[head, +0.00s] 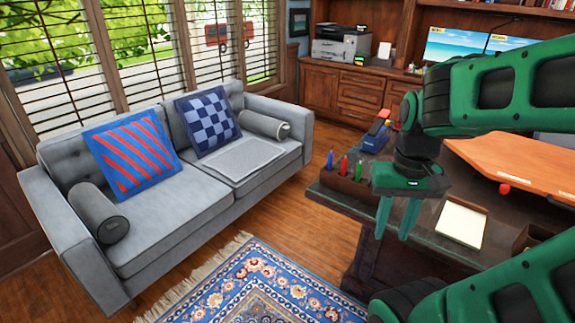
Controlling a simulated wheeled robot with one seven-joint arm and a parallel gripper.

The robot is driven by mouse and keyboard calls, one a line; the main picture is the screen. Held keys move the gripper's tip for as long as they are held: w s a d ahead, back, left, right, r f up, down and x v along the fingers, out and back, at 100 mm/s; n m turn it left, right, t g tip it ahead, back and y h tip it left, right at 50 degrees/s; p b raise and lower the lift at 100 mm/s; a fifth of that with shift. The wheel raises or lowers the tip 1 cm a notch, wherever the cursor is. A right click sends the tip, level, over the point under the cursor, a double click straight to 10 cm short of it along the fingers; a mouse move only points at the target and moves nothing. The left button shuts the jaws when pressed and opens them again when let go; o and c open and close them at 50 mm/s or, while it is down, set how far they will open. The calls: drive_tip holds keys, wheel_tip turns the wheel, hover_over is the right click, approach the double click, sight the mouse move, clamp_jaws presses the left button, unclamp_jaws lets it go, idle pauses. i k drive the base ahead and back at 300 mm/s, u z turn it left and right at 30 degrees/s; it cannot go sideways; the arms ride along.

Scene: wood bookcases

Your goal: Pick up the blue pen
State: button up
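The blue pen (329,159) stands upright at the left end of a brown pen holder (343,189) on the dark desk. The lower part of the blue pen is hidden inside the holder. My green gripper (394,227) points down, to the right of the holder in the picture. Its two fingers are apart with nothing visible between them. It covers part of the desk behind it.
A notepad tray (462,222) lies on the desk to the right of my gripper. A blue stapler-like object (376,137) sits behind the holder, and an orange board (520,168) lies farther right. A grey sofa (175,204) and a patterned rug (257,285) are to the left.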

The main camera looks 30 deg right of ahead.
sight(331, 156)
drive_tip(key=u, duration=0.05)
drive_tip(key=i, duration=0.85)
drive_tip(key=z, duration=0.45)
